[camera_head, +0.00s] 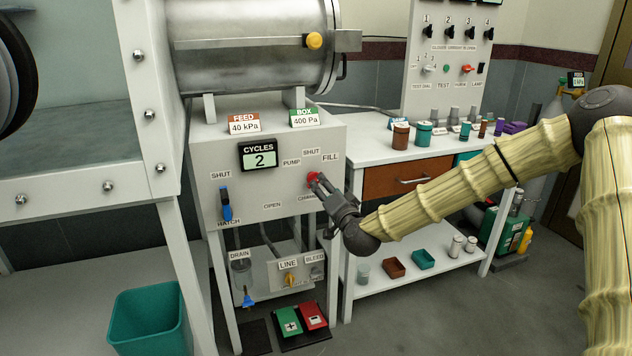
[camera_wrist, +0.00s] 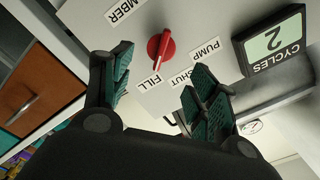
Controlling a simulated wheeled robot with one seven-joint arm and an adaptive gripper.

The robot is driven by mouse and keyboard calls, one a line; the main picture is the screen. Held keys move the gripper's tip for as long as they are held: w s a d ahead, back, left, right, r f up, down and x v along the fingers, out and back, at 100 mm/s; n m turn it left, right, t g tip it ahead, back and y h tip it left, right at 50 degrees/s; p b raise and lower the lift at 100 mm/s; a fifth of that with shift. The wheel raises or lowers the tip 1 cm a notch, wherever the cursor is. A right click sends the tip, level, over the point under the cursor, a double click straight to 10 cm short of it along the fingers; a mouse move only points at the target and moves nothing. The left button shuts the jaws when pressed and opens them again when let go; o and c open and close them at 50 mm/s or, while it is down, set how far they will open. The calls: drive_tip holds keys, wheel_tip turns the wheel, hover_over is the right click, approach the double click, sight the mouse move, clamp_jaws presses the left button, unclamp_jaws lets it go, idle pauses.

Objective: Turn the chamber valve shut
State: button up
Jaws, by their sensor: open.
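The chamber valve is a red knob (camera_head: 312,179) on the front panel of the grey cabinet, beside the PUMP, SHUT and FILL labels. In the wrist view the red knob (camera_wrist: 161,47) shows upside down, and its narrow end appears to point toward the FILL label (camera_wrist: 157,86). The SHUT label (camera_wrist: 186,80) is beside FILL. My gripper (camera_head: 322,186) is close in front of the knob and partly covers it. In the wrist view my gripper (camera_wrist: 160,78) has its fingers spread, with the knob seen beyond the gap. I cannot tell whether a fingertip touches it.
The cycles display (camera_head: 259,156) reads 2, left of the valve. A blue hatch lever (camera_head: 225,204) is farther left. The box gauge (camera_head: 305,119) reads 400 Pa, the feed gauge (camera_head: 243,123) 40 kPa. A white bench (camera_head: 375,148) with jars stands to the right.

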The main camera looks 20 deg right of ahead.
sight(316, 175)
drive_tip(key=w, duration=0.4)
drive_tip(key=w+b, duration=0.1)
drive_tip(key=w, duration=0.3)
drive_tip(key=shift+w+a+f, duration=0.1)
drive_tip(key=shift+w+a, duration=0.1)
drive_tip(key=shift+w, duration=0.2)
drive_tip(key=shift+c, duration=0.2)
drive_tip(key=c, duration=0.9)
